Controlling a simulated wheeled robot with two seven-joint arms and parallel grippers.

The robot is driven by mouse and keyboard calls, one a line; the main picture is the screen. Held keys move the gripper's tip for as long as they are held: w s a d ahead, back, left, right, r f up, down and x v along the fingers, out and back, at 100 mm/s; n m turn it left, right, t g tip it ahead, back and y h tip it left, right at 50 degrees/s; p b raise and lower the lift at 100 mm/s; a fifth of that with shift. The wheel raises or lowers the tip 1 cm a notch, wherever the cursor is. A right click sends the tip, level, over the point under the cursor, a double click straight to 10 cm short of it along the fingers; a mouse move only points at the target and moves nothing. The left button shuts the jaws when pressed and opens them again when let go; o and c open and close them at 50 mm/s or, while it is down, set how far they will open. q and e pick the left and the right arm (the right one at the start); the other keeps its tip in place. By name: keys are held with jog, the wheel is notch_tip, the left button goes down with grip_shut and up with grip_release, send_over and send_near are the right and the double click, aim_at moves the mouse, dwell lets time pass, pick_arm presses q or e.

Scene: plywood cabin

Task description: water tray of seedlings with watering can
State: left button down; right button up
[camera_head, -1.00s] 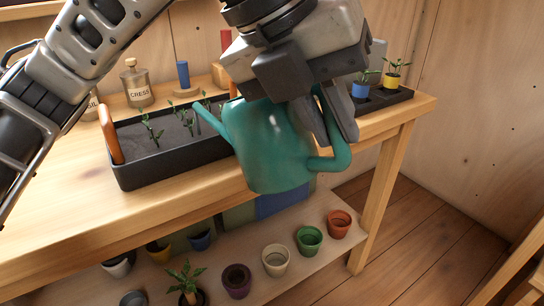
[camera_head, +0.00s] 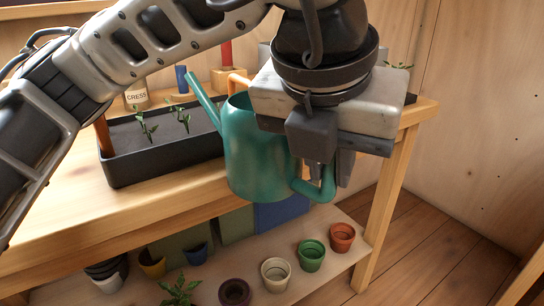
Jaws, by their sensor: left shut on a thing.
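The teal watering can (camera_head: 256,155) hangs upright in front of the bench's front edge, its spout pointing up and left toward the seedling tray. My left gripper (camera_head: 325,178) is shut on the can's handle at the right; the fingers are partly hidden behind the gripper body. The black seedling tray (camera_head: 150,172) lies on the bench, left of the can, with dark soil and several small green seedlings (camera_head: 147,128). The tray's right end is hidden behind the can. My right gripper is not in view.
The wooden bench (camera_head: 75,205) has a lower shelf with several pots, among them a green pot (camera_head: 312,256) and an orange pot (camera_head: 342,238). Floor shows at right.

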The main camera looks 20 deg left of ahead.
pick_arm(q)
jog(key=shift+r, duration=0.1)
jog(key=shift+r+p, duration=1.05)
jog(key=shift+r, duration=0.95)
